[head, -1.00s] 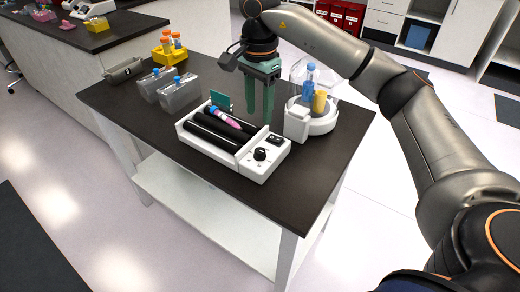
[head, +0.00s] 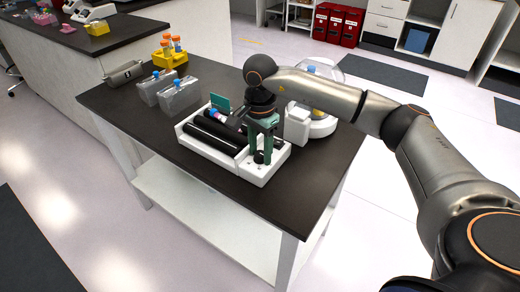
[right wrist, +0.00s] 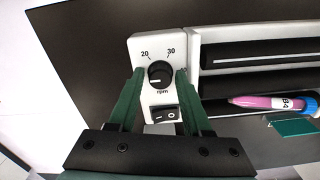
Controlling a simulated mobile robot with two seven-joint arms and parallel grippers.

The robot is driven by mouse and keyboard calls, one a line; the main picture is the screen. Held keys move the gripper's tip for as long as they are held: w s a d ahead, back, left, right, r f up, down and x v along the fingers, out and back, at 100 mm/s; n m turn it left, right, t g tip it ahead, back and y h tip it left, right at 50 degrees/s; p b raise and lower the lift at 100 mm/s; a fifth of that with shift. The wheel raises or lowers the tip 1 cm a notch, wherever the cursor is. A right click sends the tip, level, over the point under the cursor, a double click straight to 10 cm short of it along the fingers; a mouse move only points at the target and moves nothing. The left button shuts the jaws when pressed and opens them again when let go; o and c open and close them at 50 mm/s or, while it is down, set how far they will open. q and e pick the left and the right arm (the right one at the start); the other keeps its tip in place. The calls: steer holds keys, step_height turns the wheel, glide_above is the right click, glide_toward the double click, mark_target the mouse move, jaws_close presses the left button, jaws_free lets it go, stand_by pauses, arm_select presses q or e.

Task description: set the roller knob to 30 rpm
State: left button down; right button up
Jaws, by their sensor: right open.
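The white roller machine (head: 245,174) stands on the dark table, its black roller knob (right wrist: 160,73) on the end panel. In the right wrist view the knob has "20" and "30" printed beside it, with "rpm" below. A third label is partly hidden by a finger. I cannot clearly tell where the knob's pointer stands. My right gripper (right wrist: 160,79) is open, its green fingers on either side of the knob; contact cannot be told. In the head view the right gripper (head: 260,157) is above the panel and partly hides the knob. My left gripper is not in view.
A rocker switch (right wrist: 167,116) is beside the knob, between the fingers. A pink tube (right wrist: 270,102) lies on the black rollers. A white centrifuge (head: 318,127) stands behind the machine. Clear racks (head: 180,98) and a yellow rack (head: 168,57) are at the left.

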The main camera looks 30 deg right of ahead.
steer(key=shift+c, duration=0.2)
jaws_close()
